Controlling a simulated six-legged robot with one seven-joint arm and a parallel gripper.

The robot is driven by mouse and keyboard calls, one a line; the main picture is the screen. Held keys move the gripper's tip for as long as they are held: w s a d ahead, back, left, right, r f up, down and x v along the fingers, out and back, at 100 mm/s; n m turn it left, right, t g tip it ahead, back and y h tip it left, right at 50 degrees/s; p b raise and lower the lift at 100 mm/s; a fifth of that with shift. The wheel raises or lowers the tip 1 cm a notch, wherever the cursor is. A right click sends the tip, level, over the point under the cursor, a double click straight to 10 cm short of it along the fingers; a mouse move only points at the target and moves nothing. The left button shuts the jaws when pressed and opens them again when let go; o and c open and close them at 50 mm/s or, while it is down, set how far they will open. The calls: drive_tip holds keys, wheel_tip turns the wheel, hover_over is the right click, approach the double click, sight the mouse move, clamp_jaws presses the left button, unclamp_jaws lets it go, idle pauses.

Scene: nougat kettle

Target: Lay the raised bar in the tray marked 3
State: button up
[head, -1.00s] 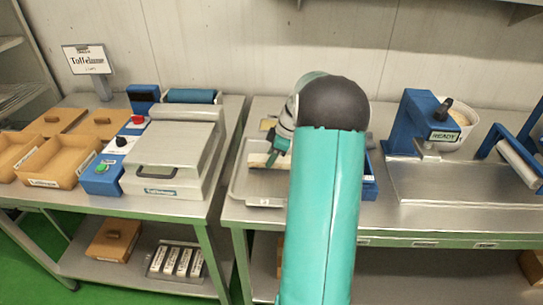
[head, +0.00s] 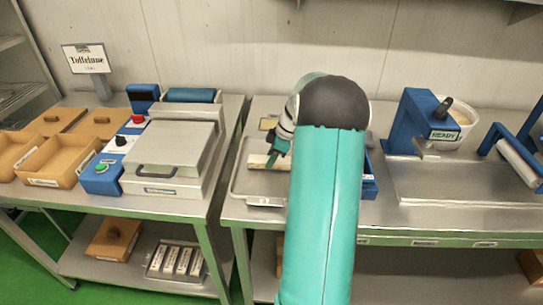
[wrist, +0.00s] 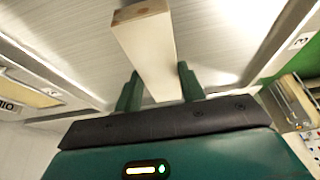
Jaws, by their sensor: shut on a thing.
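My gripper (wrist: 160,88) has its two green fingers on either side of a pale cream bar (wrist: 147,42) with a brownish end, and is shut on it. The bar points away from the gripper over a grey metal tray (wrist: 222,42). A label reading 3 (wrist: 300,42) shows on the tray's edge at the right of the wrist view. In the head view the tray (head: 242,186) is on the right-hand table, and my gripper (head: 274,156) holds the bar (head: 257,160) over it. My arm hides the tray's right part. The gap between bar and tray floor is hard to judge.
A blue object (head: 369,188) stands close right of the tray, partly behind my arm. Further right is a blue machine (head: 410,120) with a READY sign and a flat metal plate (head: 460,182). A grey press (head: 172,155) and wooden boxes (head: 60,165) stand on the left table.

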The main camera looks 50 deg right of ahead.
drive_tip(key=shift+f, duration=0.2)
idle(0.5)
drive_tip(key=o, duration=1.5)
drive_tip(key=shift+o, duration=0.2)
drive_tip(key=shift+r, duration=0.1)
drive_tip(key=shift+r, duration=3.95)
drive_tip(key=shift+s, duration=0.1)
